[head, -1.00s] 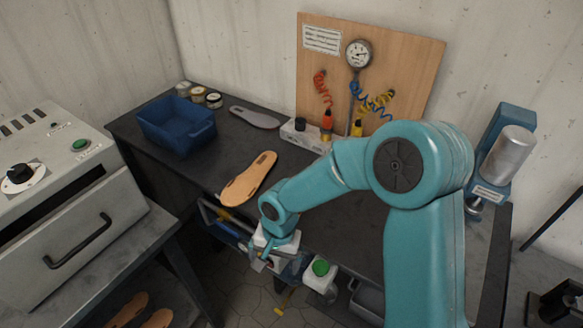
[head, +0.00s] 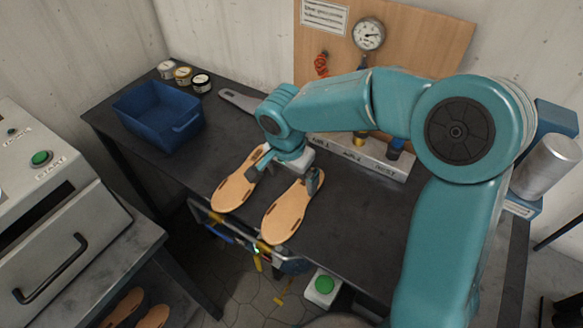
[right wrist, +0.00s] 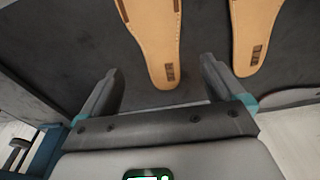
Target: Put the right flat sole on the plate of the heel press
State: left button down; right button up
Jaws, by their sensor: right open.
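Two tan flat soles lie side by side near the front edge of the dark table: a left one (head: 234,192) and a right one (head: 287,213). My right gripper (head: 287,172) is open above the far ends of the soles. In the right wrist view its fingers (right wrist: 158,72) are apart on either side of the near end of one sole (right wrist: 155,40), not closed on it. The other sole (right wrist: 253,35) lies to the right there. A blue frame with a metal cylinder (head: 547,167), apparently the press, stands at the right; its plate is hidden. My left gripper is not in view.
A blue bin (head: 158,118) and several small tins (head: 183,76) stand at the back left. A grey piece (head: 238,102) lies behind my gripper. A labelled strip (head: 365,155) stands under the gauge board (head: 430,40). A grey machine (head: 50,215) is at left.

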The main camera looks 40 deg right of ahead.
aim_at(297, 200)
jog(key=shift+s+a+f+b, duration=0.25)
jog(key=shift+s+f+b, duration=0.2)
jog(key=shift+s+f, duration=0.05)
jog(key=shift+f, duration=0.4)
jog(key=f, duration=0.1)
jog(key=f+b, duration=0.2)
jog(key=shift+w+d, duration=0.25)
jog(key=shift+d, duration=0.15)
jog(key=shift+s+f+b, duration=0.1)
jog(key=shift+f+b, duration=0.2)
jog(key=shift+f, duration=0.05)
jog(key=f+b, duration=0.3)
jog(key=shift+w+d+f, duration=0.1)
jog(key=shift+w+d, duration=0.15)
jog(key=shift+w, duration=0.05)
jog(key=shift+s, duration=0.15)
